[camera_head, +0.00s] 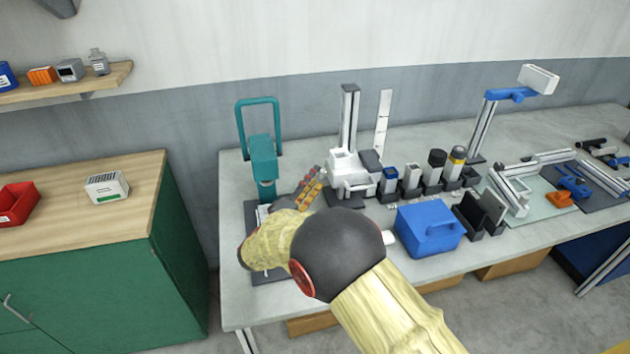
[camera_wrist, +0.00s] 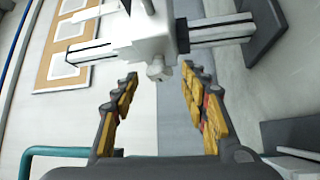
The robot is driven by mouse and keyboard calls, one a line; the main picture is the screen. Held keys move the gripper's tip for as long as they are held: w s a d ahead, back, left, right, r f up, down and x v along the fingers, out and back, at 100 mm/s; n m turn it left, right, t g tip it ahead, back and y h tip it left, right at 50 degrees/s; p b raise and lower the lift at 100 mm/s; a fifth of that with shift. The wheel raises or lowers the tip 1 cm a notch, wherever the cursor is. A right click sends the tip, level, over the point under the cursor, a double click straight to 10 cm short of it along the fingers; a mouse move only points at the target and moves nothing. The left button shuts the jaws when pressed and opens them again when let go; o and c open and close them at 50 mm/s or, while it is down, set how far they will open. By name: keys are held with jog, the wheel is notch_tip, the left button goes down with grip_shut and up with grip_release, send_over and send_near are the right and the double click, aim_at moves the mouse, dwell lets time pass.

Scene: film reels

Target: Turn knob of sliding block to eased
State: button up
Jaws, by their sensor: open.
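The white sliding block (camera_head: 345,168) sits low on an upright grey rail (camera_head: 349,118) at the back of the table. In the wrist view the rail runs sideways through the block (camera_wrist: 182,35). A small white knob (camera_wrist: 157,70) sticks out of the block towards me. My gripper (camera_head: 314,182) is left of the block in the head view. In the wrist view my gripper (camera_wrist: 158,76) is open and empty, its yellow-padded fingers apart. The knob shows between the fingertips, with visible space on both sides and no clear contact. The knob cannot be made out in the head view.
A teal press (camera_head: 262,155) stands close left of my gripper. Right of the block are a white upright strip (camera_head: 383,122), several small containers (camera_head: 437,165) and a blue box (camera_head: 428,228). My arm covers the table's front left part.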

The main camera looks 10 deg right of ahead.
jog(key=shift+w+d+r, duration=0.15)
jog(key=shift+w+d, duration=0.25)
jog(key=shift+d, duration=0.05)
jog(key=c, duration=0.3)
jog(key=c, duration=0.8)
jog(key=shift+c, duration=0.2)
